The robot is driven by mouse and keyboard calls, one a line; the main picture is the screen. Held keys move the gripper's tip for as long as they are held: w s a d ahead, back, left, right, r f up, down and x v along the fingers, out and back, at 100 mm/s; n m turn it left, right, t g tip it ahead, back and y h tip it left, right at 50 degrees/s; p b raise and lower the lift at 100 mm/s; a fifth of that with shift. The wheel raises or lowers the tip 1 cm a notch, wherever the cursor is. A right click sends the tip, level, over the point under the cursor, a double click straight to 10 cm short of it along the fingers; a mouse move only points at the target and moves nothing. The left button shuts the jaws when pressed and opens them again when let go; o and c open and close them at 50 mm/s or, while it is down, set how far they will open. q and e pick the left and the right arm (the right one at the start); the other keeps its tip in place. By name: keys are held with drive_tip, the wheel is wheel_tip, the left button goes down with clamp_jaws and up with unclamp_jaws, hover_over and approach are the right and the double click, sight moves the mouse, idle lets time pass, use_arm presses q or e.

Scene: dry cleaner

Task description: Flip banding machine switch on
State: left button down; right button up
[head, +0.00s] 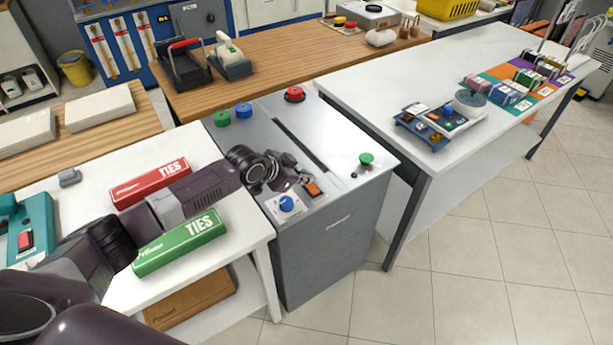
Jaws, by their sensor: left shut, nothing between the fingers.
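The banding machine (335,255) appears to be the grey cabinet in the middle, with a long dark slot in its top. An orange rocker switch (313,189) in a dark frame is set on its near top edge. I cannot tell which way the rocker is tipped. A blue knob (286,203) on a white plate is to its left. My left gripper (302,179) is shut and empty, its fingertips just beside the switch on the upper left. I cannot tell whether they touch it. My right gripper is not in view.
A red ties box (149,184) and a green ties box (180,242) lie on the white table under my left arm. Red (294,94) and green (366,159) knobs stand on the machine top. A white table (375,85) stands close on the right.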

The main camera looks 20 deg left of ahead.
use_arm(q)
drive_tip(key=shift+f, duration=0.2)
drive_tip(key=shift+w+a+f+b, duration=0.1)
drive_tip(key=shift+a+f+b, duration=0.05)
drive_tip(key=shift+f+b, duration=0.45)
drive_tip(key=shift+r, duration=0.2)
drive_tip(key=shift+p, duration=0.35)
drive_tip(key=shift+s+d+r+p, duration=0.2)
drive_tip(key=shift+d+r+p, duration=0.05)
drive_tip(key=shift+p, duration=0.2)
drive_tip(key=shift+s+d+r+p, duration=0.1)
drive_tip(key=shift+s+d+p, duration=0.15)
drive_tip(key=shift+d+p, duration=0.15)
drive_tip(key=shift+a, duration=0.1)
